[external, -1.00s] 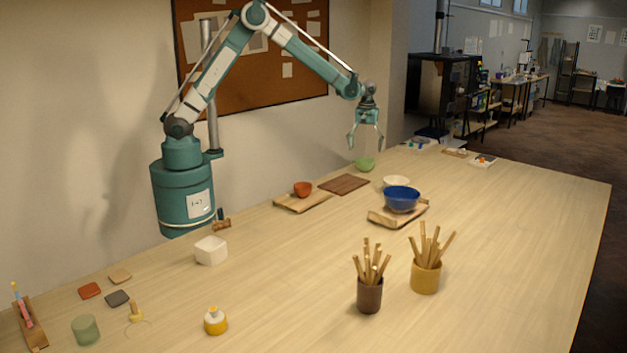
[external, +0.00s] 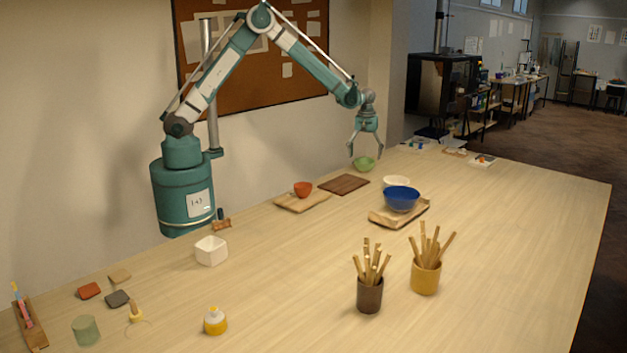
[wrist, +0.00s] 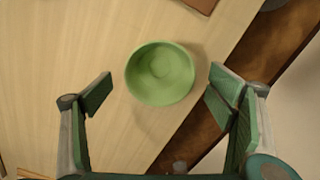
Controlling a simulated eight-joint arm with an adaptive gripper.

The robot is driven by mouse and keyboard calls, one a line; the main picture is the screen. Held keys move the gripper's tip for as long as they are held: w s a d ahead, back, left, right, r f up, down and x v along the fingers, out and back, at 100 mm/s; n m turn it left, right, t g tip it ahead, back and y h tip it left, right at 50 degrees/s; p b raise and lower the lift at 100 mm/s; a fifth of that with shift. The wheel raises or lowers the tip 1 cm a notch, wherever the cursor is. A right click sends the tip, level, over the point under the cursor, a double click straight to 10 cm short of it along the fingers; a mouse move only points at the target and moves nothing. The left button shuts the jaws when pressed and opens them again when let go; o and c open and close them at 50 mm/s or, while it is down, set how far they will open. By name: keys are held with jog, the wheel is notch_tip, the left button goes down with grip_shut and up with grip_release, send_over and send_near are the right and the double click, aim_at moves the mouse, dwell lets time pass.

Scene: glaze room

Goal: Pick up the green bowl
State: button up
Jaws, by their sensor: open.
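The green bowl (external: 364,164) stands upright on the table near its wall-side edge. In the wrist view the green bowl (wrist: 160,74) appears empty, lying ahead of and roughly midway between the two fingers. My gripper (external: 366,155) is open, pointing down, just above the bowl. In the wrist view my gripper (wrist: 156,95) has its fingers spread wider than the bowl, with nothing between them touching the bowl that I can see. The exact height above the bowl is hard to tell.
A dark brown board (external: 343,184) lies close to the bowl. A red bowl (external: 302,188) sits on a wooden board (external: 299,203). A cream bowl (external: 396,182) and a blue bowl (external: 402,200) on a tray (external: 384,217) stand to the right.

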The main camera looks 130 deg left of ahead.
aim_at(365, 161)
jog(key=shift+f, duration=1.75)
jog(key=shift+c, duration=0.6)
jog(key=c, duration=1)
